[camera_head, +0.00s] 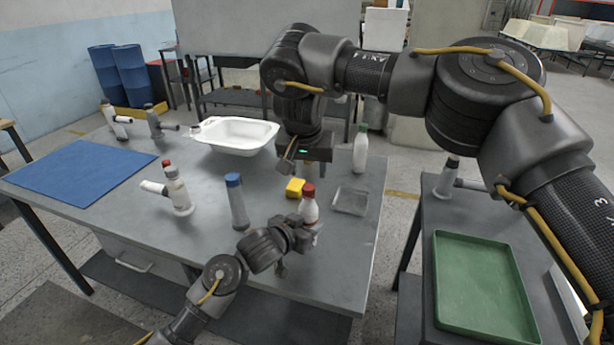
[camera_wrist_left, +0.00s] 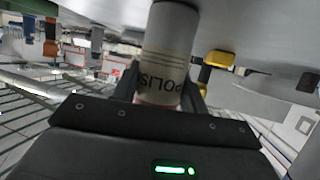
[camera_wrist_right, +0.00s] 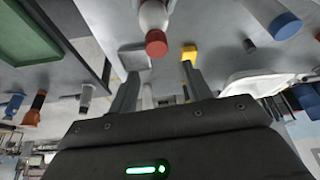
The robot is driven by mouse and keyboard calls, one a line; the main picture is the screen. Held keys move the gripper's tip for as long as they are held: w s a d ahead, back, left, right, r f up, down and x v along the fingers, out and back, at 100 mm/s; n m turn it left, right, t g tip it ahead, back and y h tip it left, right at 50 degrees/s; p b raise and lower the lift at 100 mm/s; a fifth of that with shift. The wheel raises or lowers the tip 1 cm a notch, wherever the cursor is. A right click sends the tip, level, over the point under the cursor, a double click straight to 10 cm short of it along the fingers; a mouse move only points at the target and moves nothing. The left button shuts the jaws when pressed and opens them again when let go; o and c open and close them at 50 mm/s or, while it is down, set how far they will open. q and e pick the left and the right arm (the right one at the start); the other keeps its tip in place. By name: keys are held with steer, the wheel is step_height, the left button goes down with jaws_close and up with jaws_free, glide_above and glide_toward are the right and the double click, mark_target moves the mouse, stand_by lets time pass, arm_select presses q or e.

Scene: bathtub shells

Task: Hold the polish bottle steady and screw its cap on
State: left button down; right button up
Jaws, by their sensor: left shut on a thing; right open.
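The polish bottle (camera_head: 310,211) is white and stands upright near the table's front right. Its lettering, partly readable as "POLIS", shows in the left wrist view (camera_wrist_left: 168,50). A red cap (camera_head: 308,190) sits on its top; I cannot tell how tightly. The cap also shows in the right wrist view (camera_wrist_right: 156,43). My left gripper (camera_head: 306,232) is shut around the bottle's lower body. My right gripper (camera_head: 286,165) is open and empty above the table, behind and left of the cap. Its fingers hide none of the cap in the right wrist view.
A yellow block (camera_head: 294,187) and a small grey tray (camera_head: 350,201) are close to the bottle. A blue-capped bottle (camera_head: 238,205) stands left, a green-capped one (camera_head: 360,155) behind. A white basin (camera_head: 236,136) and blue mat (camera_head: 80,171) lie further off. A green tray (camera_head: 485,285) is right.

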steer(key=o, duration=0.5)
steer(key=shift+o, duration=0.2)
steer(key=shift+r, duration=0.15)
steer(key=v, duration=1.1)
steer(key=shift+r, duration=0.4)
steer(key=shift+s, duration=0.1)
arm_select(q)
steer(key=c, duration=0.7)
jaws_free()
